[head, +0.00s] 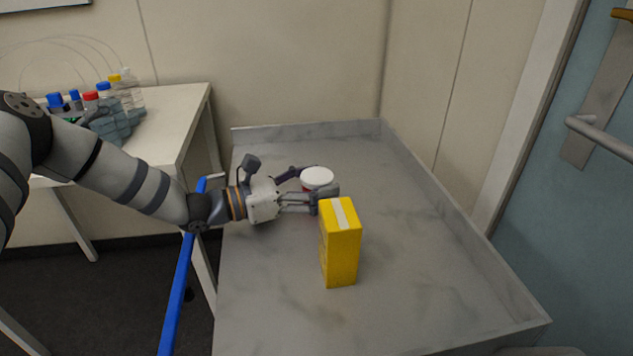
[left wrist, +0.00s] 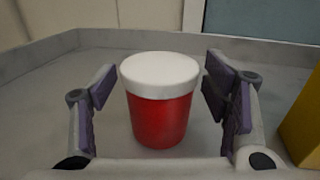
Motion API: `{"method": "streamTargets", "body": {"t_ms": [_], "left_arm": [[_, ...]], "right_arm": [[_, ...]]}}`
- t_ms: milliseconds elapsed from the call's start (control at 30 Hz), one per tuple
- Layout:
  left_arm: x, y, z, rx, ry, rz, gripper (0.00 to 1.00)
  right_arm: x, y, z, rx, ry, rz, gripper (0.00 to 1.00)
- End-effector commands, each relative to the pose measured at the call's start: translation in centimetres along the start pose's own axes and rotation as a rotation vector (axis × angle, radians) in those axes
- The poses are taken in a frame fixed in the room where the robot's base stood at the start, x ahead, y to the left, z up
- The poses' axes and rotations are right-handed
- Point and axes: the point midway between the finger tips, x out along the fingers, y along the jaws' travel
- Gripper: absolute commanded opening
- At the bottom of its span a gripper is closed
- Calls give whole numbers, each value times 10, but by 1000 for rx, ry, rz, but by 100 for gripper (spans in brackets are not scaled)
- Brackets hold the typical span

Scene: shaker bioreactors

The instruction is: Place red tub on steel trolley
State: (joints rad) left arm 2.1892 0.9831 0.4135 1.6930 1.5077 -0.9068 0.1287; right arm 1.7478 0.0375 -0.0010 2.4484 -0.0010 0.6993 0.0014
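The red tub with a white lid (head: 317,178) stands upright on the steel trolley (head: 410,270), toward its far end. In the left wrist view the tub (left wrist: 160,115) sits between the two fingers, with a visible gap on each side. My left gripper (head: 312,185) is open around the tub and low over the trolley top. It also shows in the left wrist view (left wrist: 165,95). In the head view the gripper hides the tub's lower part. My right gripper is not in view.
A yellow box (head: 341,245) stands on the trolley close to the left gripper's near finger. A blue handle bar (head: 182,280) runs along the trolley's left side. A white table (head: 175,105) with bottles stands at left. The trolley's near and right areas are clear.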

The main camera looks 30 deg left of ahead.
Motion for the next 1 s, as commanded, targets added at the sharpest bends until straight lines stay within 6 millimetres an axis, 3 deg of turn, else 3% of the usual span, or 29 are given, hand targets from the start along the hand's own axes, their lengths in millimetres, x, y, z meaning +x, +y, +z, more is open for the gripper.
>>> {"method": "streamTargets", "body": {"t_ms": [233, 700, 1000], "left_arm": [[-2, 0, 7, 2, -3, 1, 69], [-104, 1, 10, 6, -8, 3, 69], [-121, 0, 4, -1, -1, 0, 69]], "right_arm": [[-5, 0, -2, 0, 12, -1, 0], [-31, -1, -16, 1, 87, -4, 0], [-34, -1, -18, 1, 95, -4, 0]]}}
